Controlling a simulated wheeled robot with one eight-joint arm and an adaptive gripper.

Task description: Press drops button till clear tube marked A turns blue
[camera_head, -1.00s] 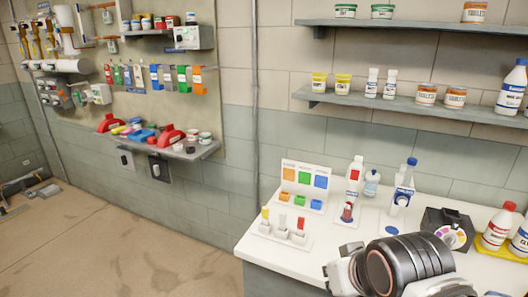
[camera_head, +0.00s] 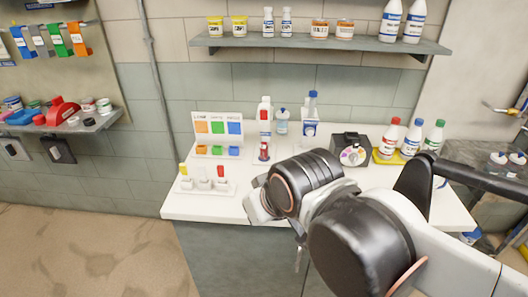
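On the white counter, a small white rack (camera_head: 207,186) holds tubes with a yellow top at left and a red one at right; a clear tube and the letter A are too small to make out. Behind it stands a colour chart (camera_head: 218,128) with orange, green and blue squares. A white bottle with a red patch (camera_head: 265,115) stands right of it, a small red-topped vial (camera_head: 264,152) in front. A blue-topped white bottle (camera_head: 311,122) has a round mark. I cannot tell which bears the drops button. My arm reaches over the counter's front; no gripper fingers show.
A dark box with a coloured dial (camera_head: 353,155) and several capped bottles on a yellow tray (camera_head: 385,158) stand at right. A clear bottle (camera_head: 282,122) stands behind. A shelf (camera_head: 320,46) hangs above. The counter's front left (camera_head: 190,208) is bare.

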